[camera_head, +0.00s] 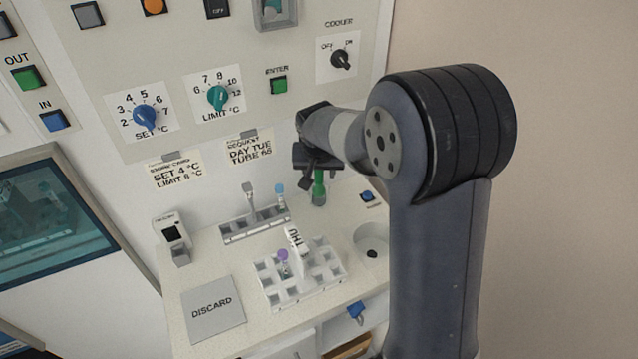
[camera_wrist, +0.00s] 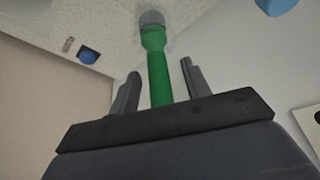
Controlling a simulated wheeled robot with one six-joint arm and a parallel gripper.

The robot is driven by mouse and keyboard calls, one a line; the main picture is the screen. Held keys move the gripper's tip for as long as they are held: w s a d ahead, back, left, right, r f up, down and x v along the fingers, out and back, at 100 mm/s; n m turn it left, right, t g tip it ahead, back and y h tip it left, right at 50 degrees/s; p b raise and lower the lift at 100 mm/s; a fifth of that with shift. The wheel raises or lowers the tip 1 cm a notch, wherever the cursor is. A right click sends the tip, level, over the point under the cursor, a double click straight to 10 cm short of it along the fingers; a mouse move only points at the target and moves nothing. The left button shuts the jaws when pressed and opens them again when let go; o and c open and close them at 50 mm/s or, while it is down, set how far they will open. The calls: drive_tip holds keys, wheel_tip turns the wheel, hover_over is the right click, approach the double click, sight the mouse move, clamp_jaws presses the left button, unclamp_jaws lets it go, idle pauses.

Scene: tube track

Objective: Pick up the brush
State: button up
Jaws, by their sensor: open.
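The brush (camera_head: 319,187) has a green handle and a grey lower end, and stands upright near the back of the counter in the head view. In the wrist view the brush (camera_wrist: 158,62) runs between my two fingers, its grey end at the top against the counter. My gripper (camera_wrist: 160,84) is open, with one finger on each side of the green handle and a visible gap on both sides. In the head view my gripper (camera_head: 316,168) is over the top of the handle and hides it. I cannot tell whether the grey end is bristles or a holder.
Left of the brush is a grey rack (camera_head: 256,230) with a blue-capped tube. In front stands a white rack (camera_head: 300,283) with a purple-capped tube. A round bowl (camera_head: 371,240) and a blue button (camera_head: 367,196) lie to the right. The control panel wall (camera_head: 290,125) rises close behind.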

drive_tip(key=shift+c, duration=0.5)
clamp_jaws()
